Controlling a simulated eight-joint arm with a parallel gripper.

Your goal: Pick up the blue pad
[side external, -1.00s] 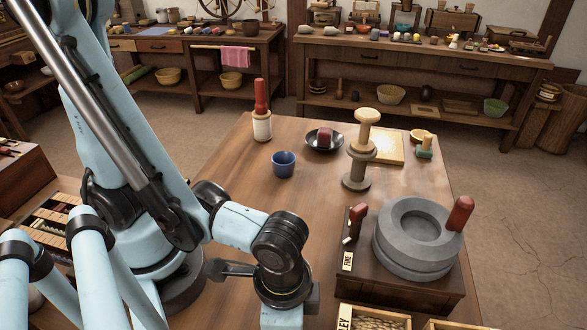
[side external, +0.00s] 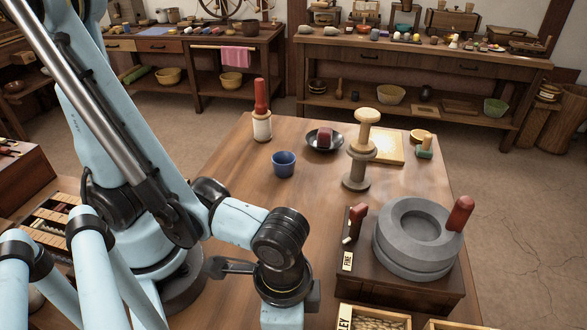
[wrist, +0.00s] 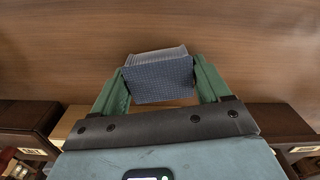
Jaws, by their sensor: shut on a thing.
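The blue pad (wrist: 158,81) is a block with a dark blue, finely checked face and a paler ribbed top side, seen in the wrist view. My gripper (wrist: 161,70) has its two green fingers on either side of the pad and is shut on it. Wood grain of the table shows around and beyond the pad. I cannot tell whether the pad touches the wood.
On the table (side external: 228,195), a grey stone quern (side external: 417,265) on a dark base stands right of my wrist. Open trays (side external: 373,316) lie at the front. A blue cup (side external: 284,164), a dark bowl (side external: 324,140) and a wooden spindle stand (side external: 357,160) are farther back. The table's left middle is clear.

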